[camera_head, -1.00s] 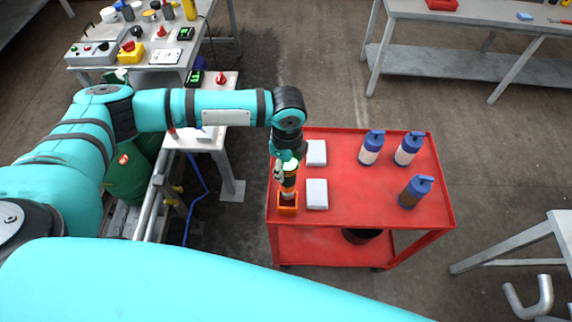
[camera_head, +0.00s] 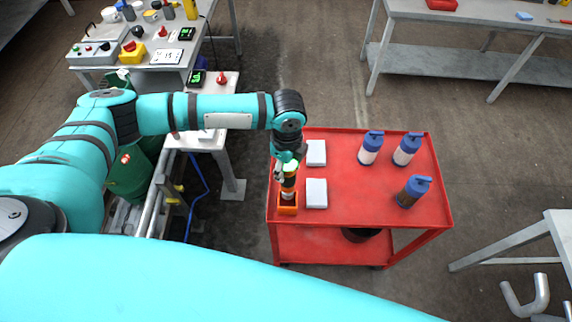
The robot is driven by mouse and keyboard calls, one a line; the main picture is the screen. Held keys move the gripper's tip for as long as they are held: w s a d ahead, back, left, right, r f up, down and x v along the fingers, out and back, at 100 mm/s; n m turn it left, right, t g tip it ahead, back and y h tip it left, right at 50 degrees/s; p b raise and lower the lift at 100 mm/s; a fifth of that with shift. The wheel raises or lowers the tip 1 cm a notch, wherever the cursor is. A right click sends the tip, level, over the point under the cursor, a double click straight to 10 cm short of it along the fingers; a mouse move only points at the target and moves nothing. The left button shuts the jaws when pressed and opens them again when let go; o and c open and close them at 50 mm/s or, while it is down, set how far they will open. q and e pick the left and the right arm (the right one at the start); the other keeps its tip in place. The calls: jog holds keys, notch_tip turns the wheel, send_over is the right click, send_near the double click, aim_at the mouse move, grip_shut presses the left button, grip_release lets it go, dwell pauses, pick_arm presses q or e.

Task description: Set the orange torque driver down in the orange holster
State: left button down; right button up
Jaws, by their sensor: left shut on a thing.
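The orange holster (camera_head: 288,208) sits at the near left corner of the red cart's top (camera_head: 355,205). The orange torque driver (camera_head: 290,186) stands about upright at the holster, with its lower end at the holster's opening. I cannot tell how deep it sits. My left gripper (camera_head: 287,170) is shut on the torque driver's upper part, and hides some of it. My right gripper is not in view.
Two white boxes (camera_head: 316,193) lie right of the holster, one behind the other. Several blue-topped bottles (camera_head: 370,148) stand on the right of the cart. The cart's middle is clear. A small table (camera_head: 213,140) stands to the left.

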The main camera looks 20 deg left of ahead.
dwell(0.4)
pick_arm(q)
jog(key=shift+f, duration=0.2)
jog(key=shift+f+b, duration=1.25)
jog(key=shift+f, duration=1.25)
jog(key=shift+f+b, duration=0.65)
jog(key=shift+f, duration=0.95)
jog(key=c, duration=0.7)
grip_release()
